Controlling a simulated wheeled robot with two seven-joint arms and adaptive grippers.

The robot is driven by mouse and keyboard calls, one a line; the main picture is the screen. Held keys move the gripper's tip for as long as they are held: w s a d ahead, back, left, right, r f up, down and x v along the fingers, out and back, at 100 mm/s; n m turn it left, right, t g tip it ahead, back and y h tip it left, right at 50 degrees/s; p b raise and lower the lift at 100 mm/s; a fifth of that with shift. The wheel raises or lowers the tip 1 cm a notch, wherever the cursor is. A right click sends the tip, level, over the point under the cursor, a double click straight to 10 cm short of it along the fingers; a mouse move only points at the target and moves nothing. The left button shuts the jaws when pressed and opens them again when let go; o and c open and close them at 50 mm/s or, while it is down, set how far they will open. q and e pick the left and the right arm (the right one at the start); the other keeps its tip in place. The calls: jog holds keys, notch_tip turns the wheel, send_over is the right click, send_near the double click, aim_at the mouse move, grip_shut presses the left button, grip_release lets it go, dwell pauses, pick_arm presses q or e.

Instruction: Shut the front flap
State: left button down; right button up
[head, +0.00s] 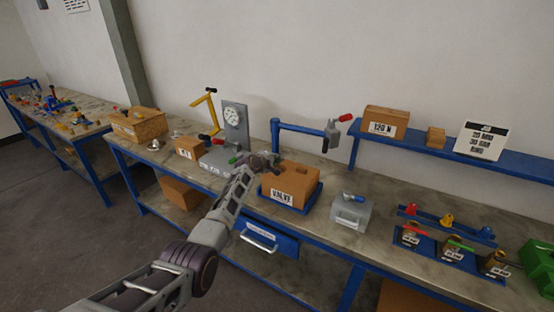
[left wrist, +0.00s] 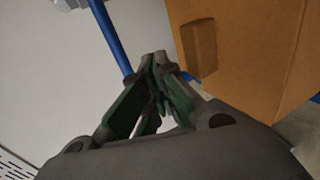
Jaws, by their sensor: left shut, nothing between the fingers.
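The cardboard box marked VALVE (head: 306,188) stands on the workbench, on a blue base. I cannot clearly make out which part of it is the front flap. My left gripper (head: 272,160) is shut and empty at the box's upper left, by its back edge. I cannot tell whether the fingers touch the box. My right gripper is not in view.
A blue post with a crossbar (head: 300,127) rises behind the box. A grey stand with a dial (head: 236,125) is to the left. A grey case (head: 350,213) is to the right, then a blue rack (head: 440,250) of valves. A blue wall shelf (head: 460,156) holds boxes.

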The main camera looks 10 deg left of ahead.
pick_arm(q)
jog(key=shift+r, duration=0.1)
dwell(0.4)
jog(key=shift+s+r+p, duration=0.15)
jog(key=shift+r+p, duration=0.8)
jog(key=shift+r, duration=0.05)
jog(key=shift+s+r+p, duration=0.1)
jog(key=shift+r+p, duration=0.8)
jog(key=shift+r, duration=0.1)
notch_tip(320, 180, up, 10)
jog(key=s+b, duration=0.1)
jog(key=shift+s+a+f, duration=0.2)
jog(key=shift+s+a, duration=0.05)
jog(key=shift+a, duration=0.05)
